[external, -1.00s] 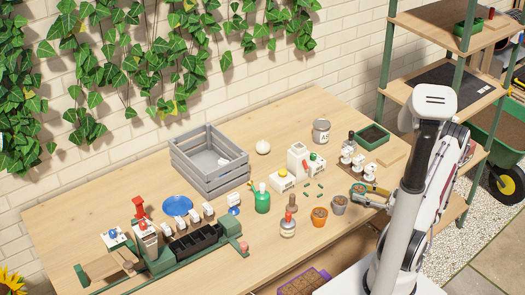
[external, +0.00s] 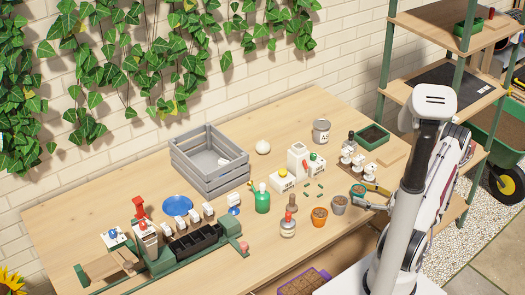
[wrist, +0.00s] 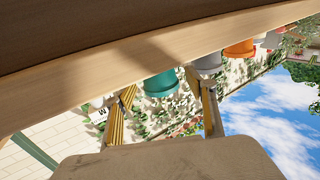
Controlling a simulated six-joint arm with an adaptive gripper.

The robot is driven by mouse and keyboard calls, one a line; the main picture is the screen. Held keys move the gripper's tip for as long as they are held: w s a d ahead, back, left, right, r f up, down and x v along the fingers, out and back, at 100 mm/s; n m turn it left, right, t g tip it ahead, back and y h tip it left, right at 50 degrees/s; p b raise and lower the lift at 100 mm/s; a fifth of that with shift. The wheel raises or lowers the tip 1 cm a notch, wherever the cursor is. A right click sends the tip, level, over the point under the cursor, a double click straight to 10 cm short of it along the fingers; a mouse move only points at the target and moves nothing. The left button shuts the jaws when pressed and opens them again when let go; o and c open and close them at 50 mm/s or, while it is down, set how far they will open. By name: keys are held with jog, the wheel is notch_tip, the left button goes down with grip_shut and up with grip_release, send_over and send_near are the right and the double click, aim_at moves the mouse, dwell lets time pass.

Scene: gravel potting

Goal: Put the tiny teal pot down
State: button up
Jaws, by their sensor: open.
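The tiny teal pot (external: 358,190) stands upright on the table near its right front edge. It also shows in the wrist view (wrist: 161,85), where the picture is upside down and the pot's base meets the tabletop. My gripper (external: 363,195) is open, low at the table. Its yellow-lined fingers are spread on either side of the teal pot, with gaps visible between them and the pot in the wrist view (wrist: 168,88).
A grey pot (external: 339,205) and an orange pot (external: 319,216) stand just left of my gripper. A board with several white-labelled items (external: 346,157) lies behind it, with a green tray (external: 374,134). A grey crate (external: 209,160) stands farther left.

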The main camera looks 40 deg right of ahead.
aim_at(364, 195)
jog(key=shift+f+v, duration=0.15)
jog(key=shift+v, duration=1.7)
jog(key=shift+f+v, duration=0.15)
jog(key=shift+v, duration=1.75)
jog(key=shift+o, duration=0.4)
jog(key=shift+w+a, duration=0.1)
jog(key=r, duration=0.2)
jog(key=w+r+h, duration=0.1)
jog(key=r, duration=0.1)
jog(key=w+a+r+h, duration=0.1)
jog(key=r, duration=0.1)
jog(key=shift+w+m, duration=0.2)
jog(key=shift+m, duration=0.1)
jog(key=shift+w+a+r+m+g+h, duration=0.15)
jog(key=shift+a+m+g+h, duration=0.35)
jog(key=shift+h, duration=0.4)
jog(key=shift+s+a+f+m+g+h, duration=0.3)
jog(key=shift+a+f+m+h, duration=0.15)
jog(key=shift+m+h, duration=0.25)
jog(key=shift+s+a+f+m+g+h, duration=0.15)
jog(key=shift+s+f+m+g+h, duration=0.05)
jog(key=shift+f, duration=0.3)
jog(key=shift+s+a+f+m+g+h, duration=0.15)
jog(key=shift+s+f+m+g+h, duration=0.05)
jog(key=shift+f, duration=0.25)
jog(key=shift+s+d+f, duration=0.1)
jog(key=shift+f, duration=0.2)
